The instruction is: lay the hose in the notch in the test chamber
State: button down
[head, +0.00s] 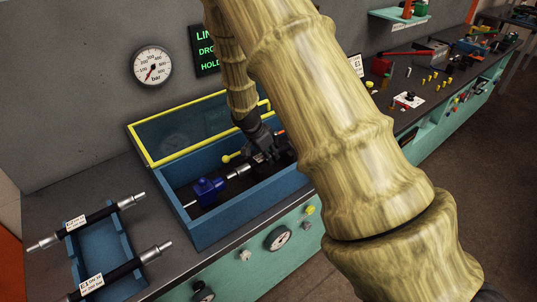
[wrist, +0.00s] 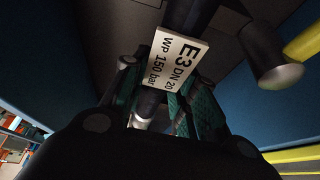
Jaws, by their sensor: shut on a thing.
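My gripper (head: 263,155) is down inside the blue test chamber (head: 232,230). In the wrist view its fingers (wrist: 157,98) are closed around a black hose (wrist: 188,14) with a white tag (wrist: 176,60) reading E3 DN 20, WP 150 bar. In the head view a silver end fitting (head: 239,171) sticks out left of my gripper, toward a blue block (head: 208,190) on the chamber floor. My arm and gripper hide the hose's middle and right end. I cannot tell whether the hose rests in a notch.
The chamber's yellow-framed clear lid (head: 195,128) stands open at the back. A yellow-knobbed lever (head: 229,157) is inside, near my gripper. Two tagged hoses (head: 103,213) (head: 125,270) lie across a blue rack at the left. A gauge (head: 152,66) hangs on the wall.

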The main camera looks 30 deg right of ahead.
jog(key=c, duration=1.1)
grip_release()
jog(key=shift+r, duration=0.1)
jog(key=shift+r+p, duration=0.75)
jog(key=shift+r, duration=0.1)
jog(key=shift+a+r+b, duration=0.15)
jog(key=shift+b, duration=0.35)
jog(key=b+v, duration=0.2)
jog(key=v, duration=0.9)
jog(key=shift+a+b, duration=0.1)
jog(key=shift+b, duration=0.25)
